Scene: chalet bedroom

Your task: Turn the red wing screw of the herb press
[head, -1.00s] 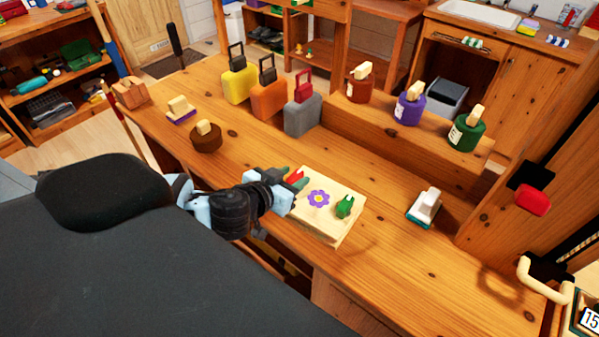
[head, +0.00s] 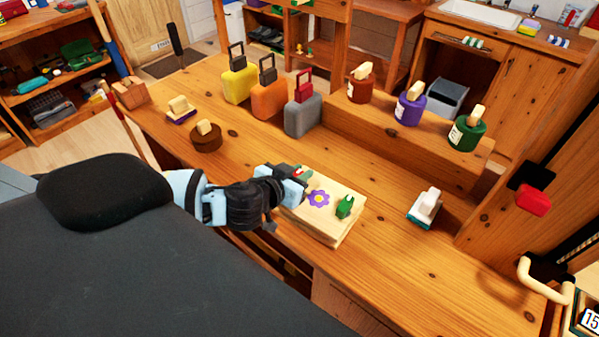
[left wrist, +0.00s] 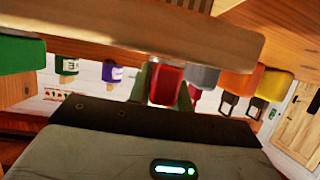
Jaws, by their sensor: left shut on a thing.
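The herb press (head: 333,187) is a pale wooden block with a purple flower on top, lying on the wooden bench. A green wing screw (head: 345,206) stands at its right side. My left gripper (head: 297,173) is at the press's far left corner, shut on the red wing screw (left wrist: 166,84). In the left wrist view the red screw sits between the two fingers, against the pale wooden edge of the press. In the head view the hand hides most of the red screw. My right gripper is not in view.
Yellow (head: 239,84), orange (head: 269,101) and grey (head: 303,119) suitcase-shaped blocks stand behind the press. Red-brown, purple and green jars (head: 467,132) stand on a raised ledge.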

